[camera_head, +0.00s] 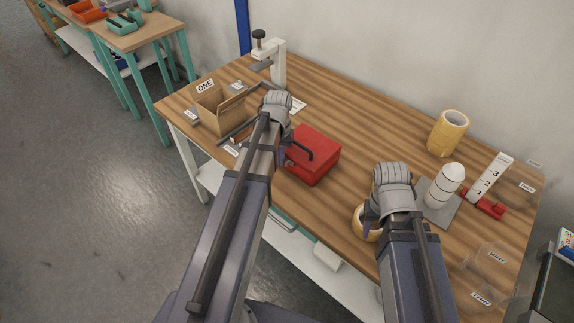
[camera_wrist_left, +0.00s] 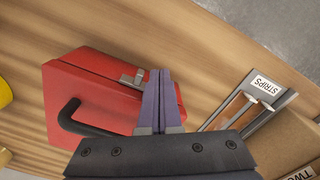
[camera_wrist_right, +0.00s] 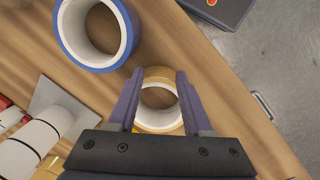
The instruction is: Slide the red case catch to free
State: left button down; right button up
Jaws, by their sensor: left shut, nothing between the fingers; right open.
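The red case (camera_head: 318,153) lies shut on the wooden table, its dark handle (camera_head: 303,146) on top. It also shows in the left wrist view (camera_wrist_left: 95,95), where a small metal catch (camera_wrist_left: 131,78) sits at its edge. My left gripper (camera_wrist_left: 159,72) is shut and empty, its fingertips just right of the catch. I cannot tell whether they touch it. My left arm partly covers the case in the head view. My right gripper (camera_wrist_right: 158,73) is open, with a tan tape roll (camera_wrist_right: 159,123) seen between its fingers; the roll also shows beside my right arm (camera_head: 361,228).
A cardboard box (camera_head: 216,108) and a strips holder (camera_wrist_left: 262,105) are beside the case. A yellow roll (camera_head: 447,133), a white pointed cylinder (camera_head: 445,184) and a numbered scale (camera_head: 489,178) stand right. A blue-edged roll (camera_wrist_right: 68,45) is near my right gripper. The table's back middle is clear.

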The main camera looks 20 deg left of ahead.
pick_arm(q)
jog(key=shift+s+d, duration=0.25)
jog(key=shift+d, duration=0.45)
jog(key=shift+s+d, duration=0.25)
jog(key=shift+d, duration=0.45)
jog(key=shift+w+a, duration=0.1)
jog(key=shift+a, duration=0.05)
jog(key=shift+w+a, duration=0.15)
jog(key=shift+a, duration=0.3)
dwell(0.3)
notch_tip(320, 180, up, 9)
jog(key=p, duration=0.9)
pick_arm(e)
notch_tip(320, 180, up, 9)
